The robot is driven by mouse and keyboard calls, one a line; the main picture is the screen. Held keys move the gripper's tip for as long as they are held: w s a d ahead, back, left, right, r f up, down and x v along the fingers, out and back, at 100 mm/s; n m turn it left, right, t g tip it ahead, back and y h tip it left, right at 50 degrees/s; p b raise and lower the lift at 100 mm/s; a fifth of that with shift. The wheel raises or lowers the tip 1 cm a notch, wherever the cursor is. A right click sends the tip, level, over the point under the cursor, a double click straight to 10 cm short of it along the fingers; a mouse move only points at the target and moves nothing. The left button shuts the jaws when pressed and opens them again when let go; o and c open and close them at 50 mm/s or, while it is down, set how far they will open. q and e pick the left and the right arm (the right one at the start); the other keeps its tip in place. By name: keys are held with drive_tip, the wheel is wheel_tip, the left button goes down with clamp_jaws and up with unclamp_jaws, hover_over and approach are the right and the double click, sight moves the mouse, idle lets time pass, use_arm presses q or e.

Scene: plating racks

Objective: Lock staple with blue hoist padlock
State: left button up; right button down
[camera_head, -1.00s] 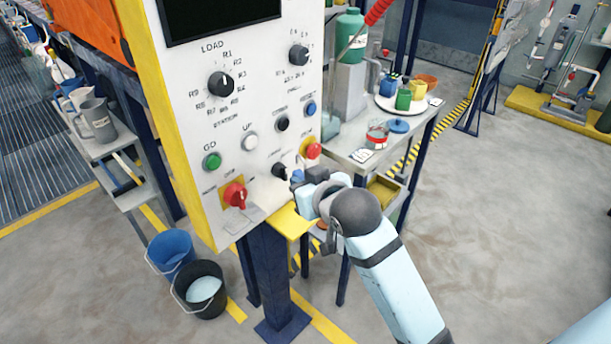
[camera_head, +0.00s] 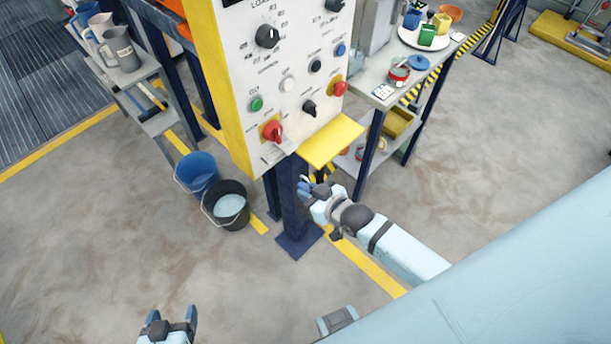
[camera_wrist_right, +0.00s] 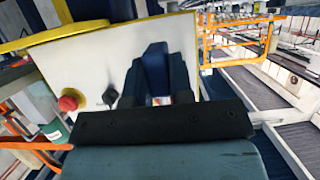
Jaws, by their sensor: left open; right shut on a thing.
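The white control panel (camera_head: 300,95) with a yellow side stands upright in the head view. A red rotary switch (camera_head: 272,131) sits at its lower left on a yellow plate. A small pale fitting (camera_head: 274,153) below the switch may be the staple; its detail is too small to tell. My right gripper (camera_head: 306,188) is below and in front of the panel, apart from it. It is shut on a blue block-like thing, which looks like the padlock (camera_wrist_right: 155,68) in the wrist view; its shackle is not clear. My left gripper (camera_head: 171,318) is open and empty at the bottom.
A yellow ledge (camera_head: 330,141) juts out below the panel, above my right gripper. Blue (camera_head: 197,172) and black (camera_head: 228,205) buckets stand left of the post (camera_head: 296,215). A bench (camera_head: 385,100) with pots stands behind right. The floor in front is open.

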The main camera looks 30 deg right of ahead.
sight(299, 184)
drive_tip(key=shift+r+p, duration=0.1)
drive_tip(key=shift+p, duration=0.25)
drive_tip(key=shift+w+a, duration=0.15)
drive_tip(key=shift+w, duration=0.3)
drive_tip(key=shift+w+a, duration=0.25)
drive_tip(key=shift+w, duration=0.35)
drive_tip(key=shift+w+a, duration=0.2)
drive_tip(key=shift+w, duration=0.4)
drive_tip(key=shift+b+x, duration=1.05)
drive_tip(key=shift+x, duration=2.95)
use_arm(q)
drive_tip(key=shift+w+f, duration=0.1)
drive_tip(key=shift+f, duration=0.2)
use_arm(e)
drive_tip(key=shift+w+d+r, duration=0.1)
drive_tip(key=shift+w+d, duration=0.25)
drive_tip(key=shift+d, duration=0.55)
drive_tip(key=shift+w+d, duration=0.3)
drive_tip(key=shift+d, duration=0.6)
